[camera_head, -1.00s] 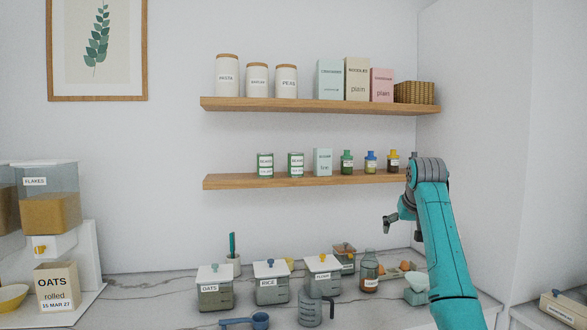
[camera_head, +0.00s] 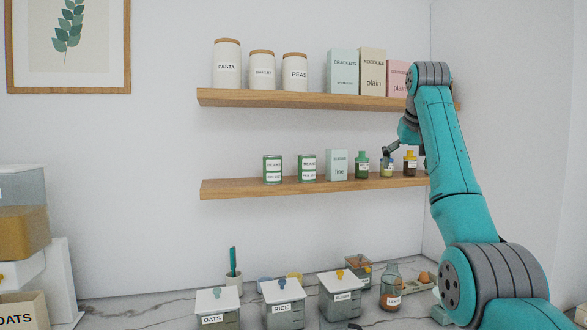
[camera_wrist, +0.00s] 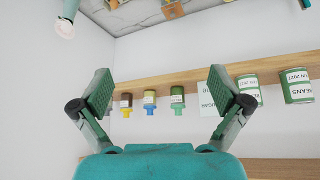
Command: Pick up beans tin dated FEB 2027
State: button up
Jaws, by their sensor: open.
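Two green beans tins with white labels stand on the lower shelf, a left tin (camera_head: 272,169) and a right tin (camera_head: 307,168). The wrist view is upside down; there the left tin (camera_wrist: 297,86) shows at the far right with a date ending in 2027. The right tin (camera_wrist: 249,84) is partly behind a finger, its date also ending in 2027. I cannot read either month surely. My gripper (camera_head: 388,157) is open and empty, right of both tins, in front of the small bottles. Its spread fingers also show in the wrist view (camera_wrist: 160,88).
On the lower shelf (camera_head: 240,188), a pale box (camera_head: 337,165) and small bottles, including a green one (camera_head: 362,165), stand right of the tins. The upper shelf (camera_head: 260,98) holds jars and boxes. Labelled canisters stand on the counter below. Space left of the tins is clear.

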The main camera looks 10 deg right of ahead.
aim_at(306, 163)
jog(key=i+j, duration=0.55)
jog(key=i, duration=0.3)
jog(key=i+j, duration=0.3)
jog(key=i, duration=0.1)
